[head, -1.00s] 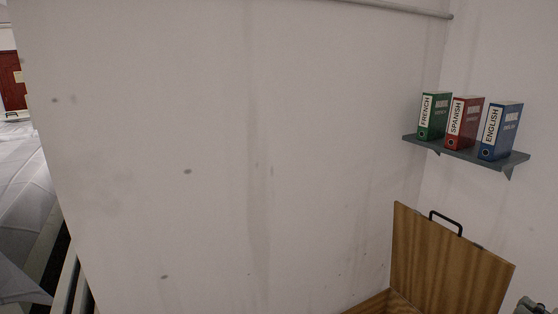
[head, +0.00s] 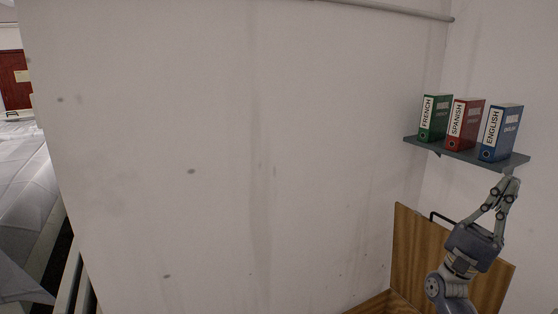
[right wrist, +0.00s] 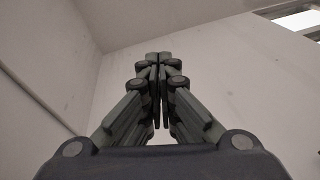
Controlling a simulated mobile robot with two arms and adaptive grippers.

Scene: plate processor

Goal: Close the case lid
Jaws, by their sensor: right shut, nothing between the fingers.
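The case lid (head: 408,248) is a brown wooden panel that stands raised at the lower right of the head view. A dark handle (head: 437,215) sits on its top edge. A bit of the case's wooden rim (head: 376,303) shows at the bottom edge; the rest is out of view. My right gripper (head: 510,184) is shut and empty. It points up, above the lid's top edge and below the shelf, and the arm hides part of the lid. In the right wrist view the shut fingers (right wrist: 159,62) point at bare wall. My left gripper is not in view.
A grey wall shelf (head: 468,155) holds a green binder (head: 434,118), a red binder (head: 464,124) and a blue binder (head: 500,132), close above my right gripper. A wide bare wall (head: 230,150) fills the middle. A pipe (head: 395,10) runs along the top.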

